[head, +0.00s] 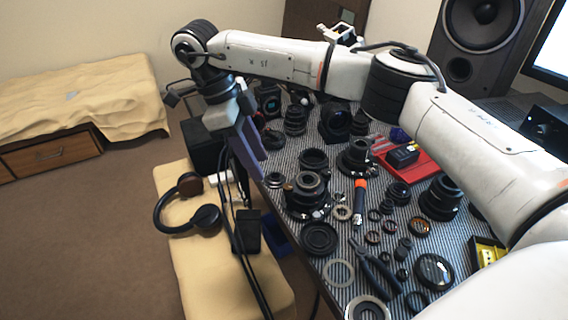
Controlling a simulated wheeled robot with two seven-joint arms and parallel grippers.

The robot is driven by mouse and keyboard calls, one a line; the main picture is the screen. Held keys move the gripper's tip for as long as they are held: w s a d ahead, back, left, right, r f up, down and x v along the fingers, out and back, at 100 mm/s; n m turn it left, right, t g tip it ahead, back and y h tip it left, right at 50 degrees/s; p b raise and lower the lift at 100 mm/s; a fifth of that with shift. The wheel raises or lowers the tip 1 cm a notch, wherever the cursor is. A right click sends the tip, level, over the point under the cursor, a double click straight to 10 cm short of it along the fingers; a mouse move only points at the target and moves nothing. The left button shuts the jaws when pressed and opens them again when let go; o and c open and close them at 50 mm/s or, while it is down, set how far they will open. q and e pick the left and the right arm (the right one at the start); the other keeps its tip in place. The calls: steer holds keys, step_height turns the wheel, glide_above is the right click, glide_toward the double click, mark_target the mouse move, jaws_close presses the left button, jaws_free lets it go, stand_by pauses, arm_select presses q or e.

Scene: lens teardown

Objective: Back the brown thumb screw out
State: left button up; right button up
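My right arm reaches in from the right and crosses the bench to the upper left. Its wrist bends down, and the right gripper (252,146) hangs at the bench's left edge, beyond the nearer lens parts. Its fingers show from the side as dark purplish plates, so their gap is hidden. I see nothing held in it. A partly dismantled lens (308,190) stands upright on the striped mat, to the right of and nearer than the gripper. A small round part with a brassy middle (274,180) is beside it. I cannot make out a brown thumb screw for certain. My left gripper is out of view.
The striped mat (335,245) is crowded with lenses, rings and caps. An orange-ended tool (359,201), pliers (377,268) and a red tray (408,165) lie there. Headphones (205,218) rest on a tan bench (188,260) at left. A speaker (478,45) stands at the back.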

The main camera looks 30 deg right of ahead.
mark_target(286, 186)
steer(key=shift+n+h, duration=0.5)
steer(key=x, duration=0.3)
steer(key=d+x, duration=0.1)
steer(key=x, duration=0.2)
steer(key=d+x, duration=0.1)
steer(key=x, duration=0.2)
steer(key=shift+w+d+r, duration=0.1)
steer(key=shift+w+r, duration=0.05)
steer(key=shift+r, duration=0.1)
jaws_close()
